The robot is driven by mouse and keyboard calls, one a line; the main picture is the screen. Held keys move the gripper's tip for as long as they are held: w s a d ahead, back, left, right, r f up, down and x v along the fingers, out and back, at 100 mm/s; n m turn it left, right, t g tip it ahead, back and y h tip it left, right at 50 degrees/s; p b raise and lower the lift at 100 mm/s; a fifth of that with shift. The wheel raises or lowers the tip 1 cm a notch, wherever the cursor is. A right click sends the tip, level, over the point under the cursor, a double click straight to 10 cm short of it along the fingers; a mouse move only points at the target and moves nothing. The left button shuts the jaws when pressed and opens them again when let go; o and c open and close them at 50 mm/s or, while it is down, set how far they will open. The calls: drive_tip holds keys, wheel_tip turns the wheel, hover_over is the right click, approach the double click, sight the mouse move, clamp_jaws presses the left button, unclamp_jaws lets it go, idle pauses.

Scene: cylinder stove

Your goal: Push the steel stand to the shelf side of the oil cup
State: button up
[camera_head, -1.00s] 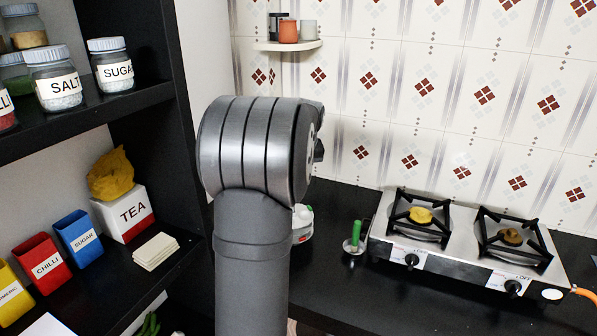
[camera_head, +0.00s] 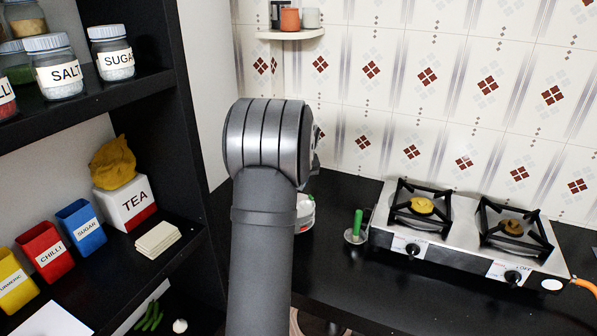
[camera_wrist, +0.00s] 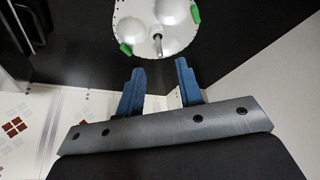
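A round steel piece with two pale rounded shapes, a central post and green tabs, seemingly the steel stand (camera_wrist: 180,42), is at the top of the wrist view. In the head view, a pale piece with green and red parts (camera_head: 304,213), perhaps the same stand, is partly hidden by my arm. A small steel cup with an upright green handle, perhaps the oil cup (camera_head: 354,238), stands just left of the stove. My gripper (camera_wrist: 160,69) has two blue fingers apart with nothing between them. Its fingertips are close to the round steel piece; contact is unclear. The head view hides the fingers.
A two-burner stove (camera_head: 462,243) stands to the right on the black counter. The black shelf unit (camera_head: 160,110) with jars and boxes is at left. A small wall shelf (camera_head: 291,34) holds cups. Bare counter shows in front of the stove.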

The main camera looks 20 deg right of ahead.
drive_tip(key=x, duration=0.6)
drive_tip(key=shift+w+f, duration=0.2)
drive_tip(key=shift+f, duration=0.15)
drive_tip(key=shift+c, duration=0.4)
clamp_jaws()
